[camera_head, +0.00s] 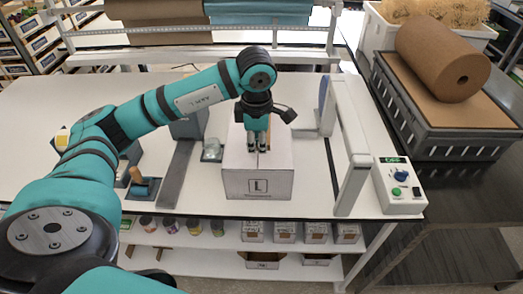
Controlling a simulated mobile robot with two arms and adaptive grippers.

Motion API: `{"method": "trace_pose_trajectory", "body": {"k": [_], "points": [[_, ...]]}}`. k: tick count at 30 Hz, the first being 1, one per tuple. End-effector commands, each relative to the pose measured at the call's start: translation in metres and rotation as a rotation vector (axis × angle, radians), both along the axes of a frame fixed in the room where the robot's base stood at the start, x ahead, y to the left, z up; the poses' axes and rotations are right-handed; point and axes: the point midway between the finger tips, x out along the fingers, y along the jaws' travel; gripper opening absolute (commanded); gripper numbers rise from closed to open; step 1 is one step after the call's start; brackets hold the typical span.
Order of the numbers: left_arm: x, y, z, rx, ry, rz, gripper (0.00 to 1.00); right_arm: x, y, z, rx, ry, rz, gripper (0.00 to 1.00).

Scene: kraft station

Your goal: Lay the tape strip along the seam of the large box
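The gripper hides part of the top. My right gripper is not in view.
A white frame (350,150) stands right of the box, near a control box (398,187) with green and blue controls. A clear item (212,150) and a grey strip (176,172) lie left. A brown paper roll (440,60) rests on a grey crate (450,125).

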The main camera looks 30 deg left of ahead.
Motion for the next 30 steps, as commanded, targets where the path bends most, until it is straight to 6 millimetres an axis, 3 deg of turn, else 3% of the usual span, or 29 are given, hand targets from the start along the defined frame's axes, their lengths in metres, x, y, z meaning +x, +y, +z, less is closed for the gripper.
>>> {"method": "trace_pose_trajectory", "body": {"k": [4,9,13,17,24,30], "points": [[0.000,0.001,-0.002,0.002,0.000,0.016,0.00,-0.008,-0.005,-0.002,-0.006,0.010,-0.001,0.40],[0.000,0.001,-0.012,0.001,-0.001,0.015,0.00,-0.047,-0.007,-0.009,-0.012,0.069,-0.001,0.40],[0.000,0.001,-0.023,0.000,0.000,0.014,0.00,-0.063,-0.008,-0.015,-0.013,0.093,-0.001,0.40],[-0.001,0.001,-0.036,0.001,0.002,0.013,0.00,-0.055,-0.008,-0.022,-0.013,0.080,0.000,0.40],[-0.001,0.001,-0.057,0.001,0.000,0.013,0.00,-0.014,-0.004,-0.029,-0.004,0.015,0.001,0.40],[-0.001,0.001,-0.062,0.001,-0.001,0.013,0.00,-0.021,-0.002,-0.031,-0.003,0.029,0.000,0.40]]}}
